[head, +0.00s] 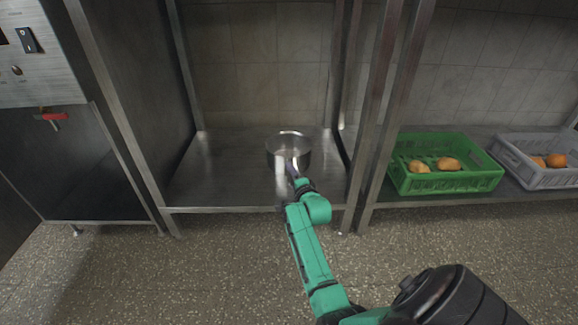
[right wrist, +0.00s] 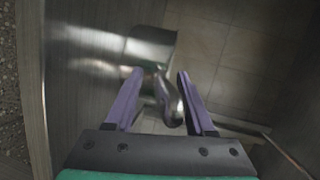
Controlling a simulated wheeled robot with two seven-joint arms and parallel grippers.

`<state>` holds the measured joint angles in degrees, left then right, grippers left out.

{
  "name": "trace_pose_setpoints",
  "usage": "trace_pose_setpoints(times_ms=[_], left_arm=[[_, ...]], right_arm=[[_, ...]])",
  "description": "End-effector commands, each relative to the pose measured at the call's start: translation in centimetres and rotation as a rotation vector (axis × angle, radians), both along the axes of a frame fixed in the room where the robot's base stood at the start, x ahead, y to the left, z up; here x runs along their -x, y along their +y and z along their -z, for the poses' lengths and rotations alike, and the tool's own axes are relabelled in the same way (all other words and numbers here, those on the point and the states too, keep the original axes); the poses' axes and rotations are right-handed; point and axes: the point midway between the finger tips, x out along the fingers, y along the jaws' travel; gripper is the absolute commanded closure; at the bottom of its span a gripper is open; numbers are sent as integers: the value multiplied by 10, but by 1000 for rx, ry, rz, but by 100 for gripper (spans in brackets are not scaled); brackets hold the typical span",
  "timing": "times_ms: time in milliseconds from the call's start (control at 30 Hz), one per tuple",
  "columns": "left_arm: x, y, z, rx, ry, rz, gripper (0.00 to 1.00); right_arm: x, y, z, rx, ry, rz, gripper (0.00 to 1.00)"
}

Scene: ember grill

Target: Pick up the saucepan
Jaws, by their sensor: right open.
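The saucepan (head: 276,157) is a shiny steel pot standing upright on the low metal shelf (head: 220,185). My right gripper (head: 292,170) is at the near side of the saucepan in the head view, overlapping its front. In the right wrist view the gripper (right wrist: 160,76) has its two purple fingers apart. The saucepan (right wrist: 150,46) shows just beyond the fingertips, and its blurred steel handle (right wrist: 168,104) lies between the fingers. I cannot tell whether a finger touches the handle. My left gripper is not in view.
Steel posts (head: 389,110) frame the shelf bay. To the right are a green crate (head: 450,183) and a grey crate (head: 540,178), both holding bread-like items. A steel cabinet with a red handle (head: 52,116) stands at left. The shelf left of the saucepan is clear.

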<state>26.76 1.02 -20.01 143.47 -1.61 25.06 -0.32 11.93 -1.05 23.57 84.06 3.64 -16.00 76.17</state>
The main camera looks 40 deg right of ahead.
Motion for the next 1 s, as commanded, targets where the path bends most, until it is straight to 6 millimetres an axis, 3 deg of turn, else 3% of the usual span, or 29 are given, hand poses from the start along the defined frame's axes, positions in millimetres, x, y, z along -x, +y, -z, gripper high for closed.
trace_pose_setpoints(times_ms=[233, 367, 400, 1000], left_arm=[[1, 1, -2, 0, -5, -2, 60], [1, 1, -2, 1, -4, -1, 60], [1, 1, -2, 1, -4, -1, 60], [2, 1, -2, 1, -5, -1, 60]], right_arm=[[-3, -1, -1, 0, 1, 0, 46], [-3, -1, -1, 0, 0, 0, 95], [-3, -1, -1, 0, 0, 0, 100], [-3, -1, -3, 3, -5, 0, 100]])
